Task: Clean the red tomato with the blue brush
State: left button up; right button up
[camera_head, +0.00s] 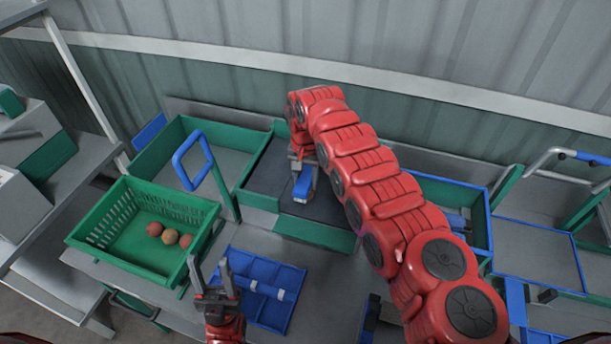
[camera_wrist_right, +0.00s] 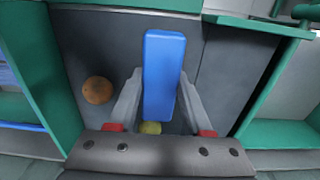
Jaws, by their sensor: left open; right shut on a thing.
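My right gripper (camera_head: 303,158) is shut on the blue brush (camera_head: 303,186) above a dark mat with green edges. In the right wrist view, the blue brush (camera_wrist_right: 165,75) stands between the two fingers. An orange-red tomato (camera_wrist_right: 97,90) lies on the dark surface to the left of the fingers, apart from the brush. In the head view I cannot make this tomato out. A small yellowish round patch (camera_wrist_right: 150,128) shows under the brush; I cannot tell what it is. My left gripper (camera_head: 212,278) is open and empty, in front of the green crate.
A green crate (camera_head: 100,225) at the left holds red and yellowish tomatoes (camera_head: 170,236). A blue upright frame (camera_head: 205,160) stands behind it. A blue divided tray (camera_head: 275,310) lies at the front. Blue-edged trays (camera_head: 540,260) stand at the right. My right arm hides part of the bench.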

aim_at(301, 190)
jog(key=shift+s+p, duration=0.55)
jog(key=shift+p, duration=0.15)
jog(key=shift+s, duration=0.1)
grip_shut()
jog(key=shift+s+a+p, duration=0.25)
jog(key=shift+s+p, duration=0.2)
jog(key=shift+p, duration=0.4)
jog(key=shift+s+a+p, duration=0.2)
jog(key=shift+s+p, duration=0.4)
jog(key=shift+p, duration=1)
jog(key=shift+s+a+p, duration=0.15)
jog(key=shift+s+p, duration=0.35)
jog(key=shift+p, duration=0.15)
jog(key=shift+f, duration=0.1)
